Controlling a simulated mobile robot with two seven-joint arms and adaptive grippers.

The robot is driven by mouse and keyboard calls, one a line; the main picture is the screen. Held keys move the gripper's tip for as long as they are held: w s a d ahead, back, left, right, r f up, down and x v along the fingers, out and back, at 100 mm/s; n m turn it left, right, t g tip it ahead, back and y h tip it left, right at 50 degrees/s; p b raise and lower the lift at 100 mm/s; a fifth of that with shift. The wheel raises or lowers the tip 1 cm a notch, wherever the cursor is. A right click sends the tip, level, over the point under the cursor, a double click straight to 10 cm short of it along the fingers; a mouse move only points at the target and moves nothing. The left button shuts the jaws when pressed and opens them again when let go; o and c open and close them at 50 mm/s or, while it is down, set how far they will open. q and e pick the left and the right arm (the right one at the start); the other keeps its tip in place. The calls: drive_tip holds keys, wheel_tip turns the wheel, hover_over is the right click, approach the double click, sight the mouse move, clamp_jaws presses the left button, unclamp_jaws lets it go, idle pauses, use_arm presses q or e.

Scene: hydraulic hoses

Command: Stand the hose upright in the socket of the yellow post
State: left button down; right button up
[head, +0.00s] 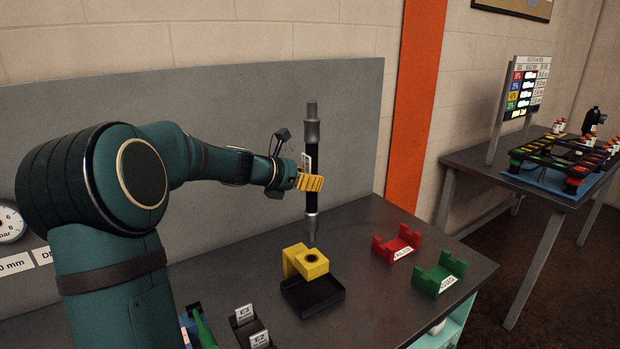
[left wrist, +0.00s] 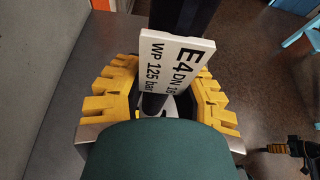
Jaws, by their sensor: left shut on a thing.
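The hose (head: 312,185) is black with grey metal end fittings and stands upright in the air. My left gripper (head: 311,182) is shut on its middle; its yellow fingers also show in the left wrist view (left wrist: 155,100). A white tag (left wrist: 175,65) on the hose reads E4, DN 16, WP 125 bar. My right gripper is in neither view.
A red cradle (head: 396,244) and a green cradle (head: 440,272) stand to the right of the post. Labelled black holders (head: 248,325) are at the front left. A grey panel (head: 250,110) stands behind the bench. A second table (head: 545,170) is farther right.

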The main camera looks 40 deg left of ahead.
sight(307, 211)
use_arm(q)
drive_tip(key=shift+f+b, duration=1.75)
drive_tip(key=shift+f, duration=0.65)
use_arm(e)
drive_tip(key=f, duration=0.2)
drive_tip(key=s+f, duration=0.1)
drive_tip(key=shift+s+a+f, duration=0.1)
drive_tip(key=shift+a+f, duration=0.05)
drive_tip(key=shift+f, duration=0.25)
use_arm(q)
drive_tip(key=shift+p, duration=0.35)
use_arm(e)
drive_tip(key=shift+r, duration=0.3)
use_arm(q)
drive_tip(key=shift+f+b, duration=1.7)
drive_tip(key=shift+f, duration=0.35)
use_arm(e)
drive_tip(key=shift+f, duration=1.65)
use_arm(q)
drive_tip(key=c, duration=0.7)
unclamp_jaws()
drive_tip(key=v, duration=1.2)
